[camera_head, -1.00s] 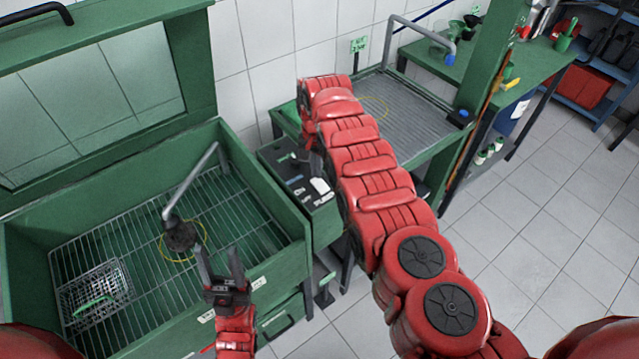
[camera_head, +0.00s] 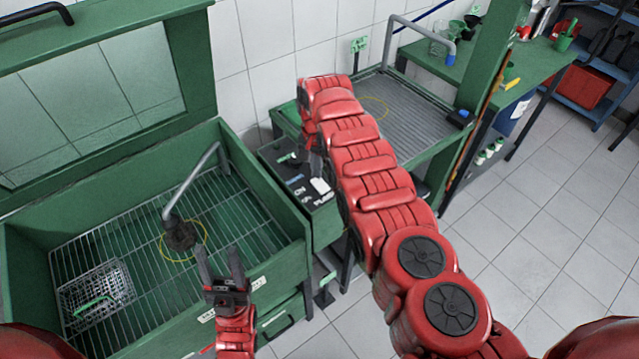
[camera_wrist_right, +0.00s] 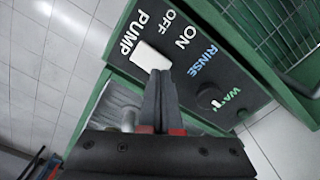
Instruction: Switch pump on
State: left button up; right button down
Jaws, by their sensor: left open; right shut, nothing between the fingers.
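The black control box (camera_head: 300,190) sits between the green wash basin and the grated stand. Its white pump switch (camera_head: 320,186) also shows in the right wrist view (camera_wrist_right: 148,56), beside the PUMP label and near the OFF and ON lettering. My right gripper (camera_wrist_right: 160,76) is shut and empty, its tips at the lower edge of the white switch; I cannot tell whether they touch it. In the head view the right gripper (camera_head: 314,165) is mostly hidden by my own arm. My left gripper (camera_head: 219,252) is open and empty near the basin's front edge.
The green basin (camera_head: 275,255) has a wire grate, a bent spout (camera_head: 194,182) with a dark nozzle end (camera_head: 180,237), and a wire basket (camera_head: 97,294). A black knob (camera_wrist_right: 208,97) sits near the RINSE label. A grated stand (camera_head: 420,115) is behind my right arm.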

jog(key=shift+f+b, duration=0.95)
jog(key=shift+f, duration=0.05)
dwell(0.3)
notch_tip(320, 180, up, 5)
jog(key=p, duration=0.5)
jog(key=shift+r, duration=0.2)
jog(key=shift+r+p, duration=0.6)
jog(key=shift+r, duration=0.35)
jog(key=shift+f, duration=0.1)
